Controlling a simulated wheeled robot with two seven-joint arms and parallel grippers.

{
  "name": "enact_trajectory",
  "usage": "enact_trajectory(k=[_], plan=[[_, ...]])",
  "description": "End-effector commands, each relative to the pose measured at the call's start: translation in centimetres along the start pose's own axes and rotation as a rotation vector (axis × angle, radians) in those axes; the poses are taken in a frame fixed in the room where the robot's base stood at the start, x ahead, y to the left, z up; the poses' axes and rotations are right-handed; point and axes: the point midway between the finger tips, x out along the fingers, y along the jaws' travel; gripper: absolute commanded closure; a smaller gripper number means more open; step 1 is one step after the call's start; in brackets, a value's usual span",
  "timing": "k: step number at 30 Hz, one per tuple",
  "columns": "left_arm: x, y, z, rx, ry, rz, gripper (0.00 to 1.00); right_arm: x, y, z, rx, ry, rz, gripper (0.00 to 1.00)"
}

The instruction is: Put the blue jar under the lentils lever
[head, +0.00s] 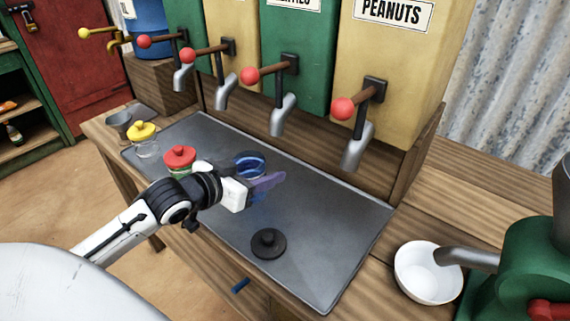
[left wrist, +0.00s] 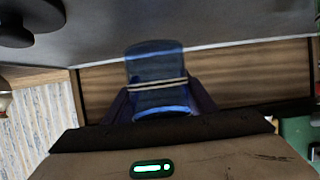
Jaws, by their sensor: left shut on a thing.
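A see-through blue jar (head: 251,163) is held in my left gripper (head: 262,184) over the middle of the grey metal tray (head: 330,235). The fingers are shut around it and hide part of it. The left wrist view shows the blue jar (left wrist: 157,75) with pale bands, between the two dark fingers (left wrist: 160,103). The green dispenser (head: 296,55) with a partly cut-off sign, seemingly lentils, is behind and right of the jar. Its lever has a red knob (head: 249,75), above a grey spout (head: 283,116). My right gripper is not in view.
A black lid (head: 268,243) lies on the tray's front part. Red-lidded (head: 179,160) and yellow-lidded (head: 142,133) jars stand to the left. The peanuts dispenser (head: 390,65) is at right. A white bowl (head: 428,272) stands beside a green machine (head: 520,255). The tray's right part is clear.

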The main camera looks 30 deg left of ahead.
Motion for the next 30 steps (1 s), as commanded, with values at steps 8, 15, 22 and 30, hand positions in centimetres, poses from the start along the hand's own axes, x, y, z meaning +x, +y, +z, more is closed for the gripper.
enact_trajectory(k=[8,15,22,30], plan=[[5.3,-0.1,-2.5,0.001,0.005,-0.001,0.75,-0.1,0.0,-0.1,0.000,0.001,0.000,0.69],[7.3,0.0,-3.1,0.001,0.001,0.000,0.75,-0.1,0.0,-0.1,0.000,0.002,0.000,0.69],[8.7,0.0,-1.4,-0.002,-0.004,0.000,0.75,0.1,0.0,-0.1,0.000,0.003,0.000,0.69],[9.3,0.0,-0.1,0.002,0.001,0.000,0.75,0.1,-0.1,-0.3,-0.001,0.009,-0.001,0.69]])
